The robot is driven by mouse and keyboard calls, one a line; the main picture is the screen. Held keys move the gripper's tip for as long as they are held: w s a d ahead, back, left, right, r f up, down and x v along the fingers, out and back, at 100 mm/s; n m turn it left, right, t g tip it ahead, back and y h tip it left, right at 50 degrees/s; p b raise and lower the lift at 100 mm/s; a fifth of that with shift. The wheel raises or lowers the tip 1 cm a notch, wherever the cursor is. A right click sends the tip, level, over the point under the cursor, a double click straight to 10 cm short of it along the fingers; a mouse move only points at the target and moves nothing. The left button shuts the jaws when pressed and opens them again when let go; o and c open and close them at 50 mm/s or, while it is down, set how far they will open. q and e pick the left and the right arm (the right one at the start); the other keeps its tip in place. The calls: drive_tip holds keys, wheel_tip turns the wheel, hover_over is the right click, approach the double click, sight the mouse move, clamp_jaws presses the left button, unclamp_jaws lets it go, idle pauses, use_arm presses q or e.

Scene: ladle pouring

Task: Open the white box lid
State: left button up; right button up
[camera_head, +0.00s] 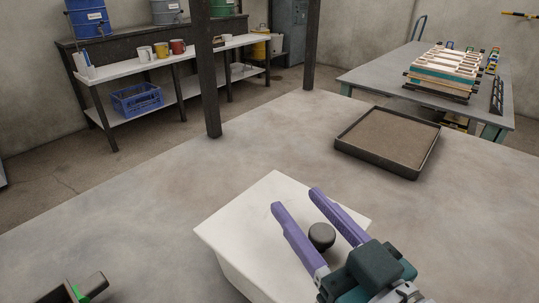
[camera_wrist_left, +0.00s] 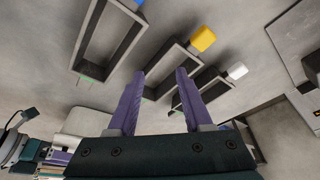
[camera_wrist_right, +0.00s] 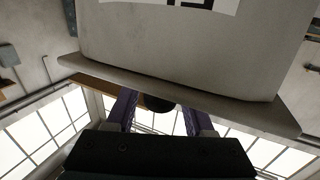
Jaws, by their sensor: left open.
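The white box (camera_head: 242,275) stands on the table at the lower middle of the head view. Its white lid (camera_head: 255,205) is on it, with a round black knob (camera_head: 322,237) on top. My right gripper (camera_head: 295,200) is open over the lid, with its purple fingers on either side of the knob. In the right wrist view, the knob (camera_wrist_right: 158,103) shows between the fingers beside the lid (camera_wrist_right: 200,92), with narrow gaps at its sides. My left gripper (camera_wrist_left: 160,72) is open and empty in the left wrist view.
A shallow dark-rimmed tray (camera_head: 433,150) lies behind the box on the table (camera_head: 130,222). A dark bar with green (camera_head: 88,288) shows at the lower left. The left wrist view shows several dark open frames with coloured ends (camera_wrist_left: 203,38).

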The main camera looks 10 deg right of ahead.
clamp_jaws()
idle(1.1)
